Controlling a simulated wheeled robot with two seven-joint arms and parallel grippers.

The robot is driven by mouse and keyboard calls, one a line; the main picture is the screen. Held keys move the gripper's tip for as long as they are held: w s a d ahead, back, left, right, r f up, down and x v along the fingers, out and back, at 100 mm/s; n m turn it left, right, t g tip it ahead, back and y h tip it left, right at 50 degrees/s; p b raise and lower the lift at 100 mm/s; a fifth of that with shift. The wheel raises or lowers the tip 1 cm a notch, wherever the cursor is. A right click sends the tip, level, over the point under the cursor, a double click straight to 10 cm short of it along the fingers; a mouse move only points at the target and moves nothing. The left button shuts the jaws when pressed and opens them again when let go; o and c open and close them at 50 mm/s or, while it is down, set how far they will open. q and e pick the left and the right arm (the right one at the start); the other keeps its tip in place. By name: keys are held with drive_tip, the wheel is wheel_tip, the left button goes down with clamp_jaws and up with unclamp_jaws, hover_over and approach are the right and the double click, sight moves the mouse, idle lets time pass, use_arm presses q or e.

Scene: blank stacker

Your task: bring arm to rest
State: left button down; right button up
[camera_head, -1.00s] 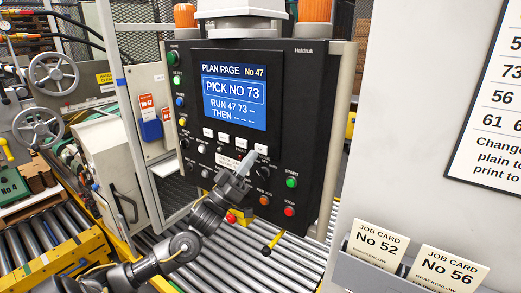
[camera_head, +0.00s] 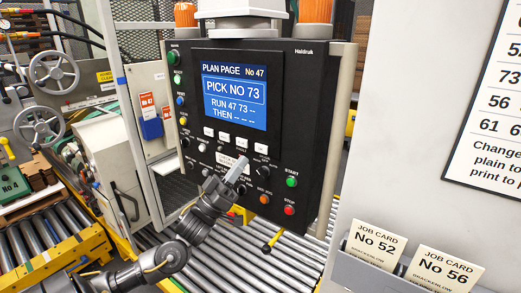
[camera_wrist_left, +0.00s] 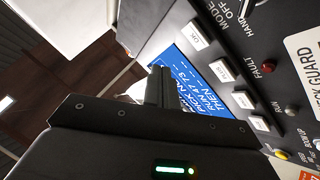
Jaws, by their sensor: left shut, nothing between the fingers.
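My left gripper (camera_head: 236,170) is shut and empty in front of the lower part of the black control panel (camera_head: 313,130). In the left wrist view its closed fingers (camera_wrist_left: 158,88) show over the screen, with a row of white keys (camera_wrist_left: 222,71) to the right. The screen (camera_head: 234,90) is lit blue and reads PLAN PAGE No 47, PICK NO 73, RUN 47 73, THEN and dashes. The fingertips look apart from the white keys in the head view. They hide part of the labels below the keys. My right gripper is not in view.
A roller conveyor (camera_head: 240,262) runs below the panel. Job cards No 52 (camera_head: 374,247) and No 56 (camera_head: 440,267) stand in a holder at lower right. Handwheels (camera_head: 54,73) and a grey cabinet (camera_head: 115,160) are at left. Green START and red STOP buttons sit right of the gripper.

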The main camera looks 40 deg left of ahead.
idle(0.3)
